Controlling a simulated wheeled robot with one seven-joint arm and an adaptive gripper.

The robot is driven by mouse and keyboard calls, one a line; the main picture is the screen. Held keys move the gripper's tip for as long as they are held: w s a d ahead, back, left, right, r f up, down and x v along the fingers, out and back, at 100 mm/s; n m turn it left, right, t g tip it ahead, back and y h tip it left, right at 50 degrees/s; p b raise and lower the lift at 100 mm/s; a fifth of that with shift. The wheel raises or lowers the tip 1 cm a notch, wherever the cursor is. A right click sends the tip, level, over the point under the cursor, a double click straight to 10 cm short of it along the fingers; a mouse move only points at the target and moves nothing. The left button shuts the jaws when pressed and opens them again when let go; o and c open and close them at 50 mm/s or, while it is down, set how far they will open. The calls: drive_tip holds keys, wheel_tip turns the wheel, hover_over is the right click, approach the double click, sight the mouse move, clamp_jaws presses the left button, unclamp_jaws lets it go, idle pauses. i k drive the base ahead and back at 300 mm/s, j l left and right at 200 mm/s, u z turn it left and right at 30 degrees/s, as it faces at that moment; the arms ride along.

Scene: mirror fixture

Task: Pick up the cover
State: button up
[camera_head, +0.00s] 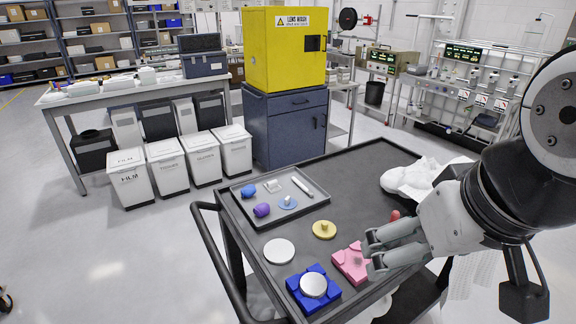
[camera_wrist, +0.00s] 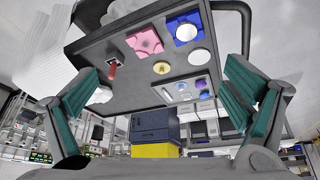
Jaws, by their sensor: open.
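A round yellow disc (camera_head: 324,229) with a small raised knob lies flat on the dark cart top. It looks like a cover, but a plain white disc (camera_head: 279,251) and a light blue knobbed disc (camera_head: 288,202) also lie nearby. The yellow disc also shows in the wrist view (camera_wrist: 161,68), between my fingers in the picture but well beyond them. A silver disc (camera_head: 313,285) sits on a blue fixture block (camera_head: 335,292). My gripper (camera_head: 374,254) is open and empty, above the cart's right side. In the head view it partly hides a pink block (camera_head: 351,262).
A shallow grey tray (camera_head: 238,218) holds small blue and purple parts and a white pen-like tool. A red-handled item (camera_head: 394,215) and white cloth (camera_head: 420,178) lie at the cart's right. A cart handle rail (camera_head: 214,259) runs along the left. A yellow cabinet (camera_head: 284,50) stands behind.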

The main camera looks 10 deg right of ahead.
sight(323, 229)
drive_tip(key=i+l+u, duration=0.2)
drive_tip(key=u, duration=0.2)
drive_tip(key=i+l+u, duration=0.2)
drive_tip(key=u, duration=0.15)
drive_tip(key=k+l, duration=0.05)
drive_tip(key=l, duration=0.05)
